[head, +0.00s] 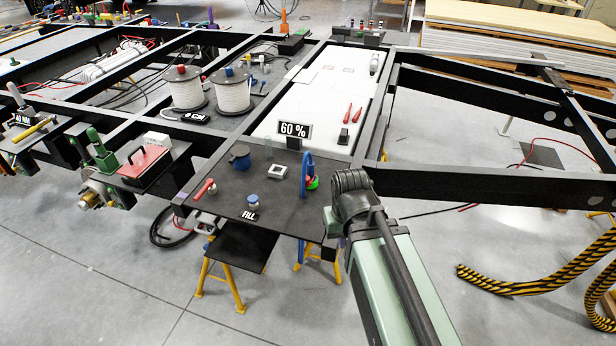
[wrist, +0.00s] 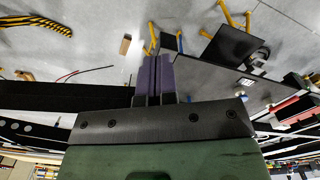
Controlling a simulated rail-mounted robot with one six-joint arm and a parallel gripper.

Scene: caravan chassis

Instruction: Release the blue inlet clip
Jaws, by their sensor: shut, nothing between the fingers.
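The head view shows a dark board with a FILL label (head: 249,215). Near that label stands a small white-and-blue fitting (head: 253,201). Further right a tall blue loop (head: 306,175) rises beside red and green parts. A larger blue cap (head: 240,157) sits at the back left of the board. I cannot tell which blue part is the inlet clip. My gripper (wrist: 154,58) shows in the wrist view as two purple fingers, side by side, shut and empty. They point over the grey floor, and no blue clip is at their tips. In the head view the fingers are hidden.
The black chassis frame (head: 470,183) runs right of the board. A red-handled item (head: 205,189) lies at the board's left. A 60 % display (head: 294,130) stands at its back. Yellow trestle legs (head: 220,285) stand below; a striped hose (head: 530,280) lies on the floor.

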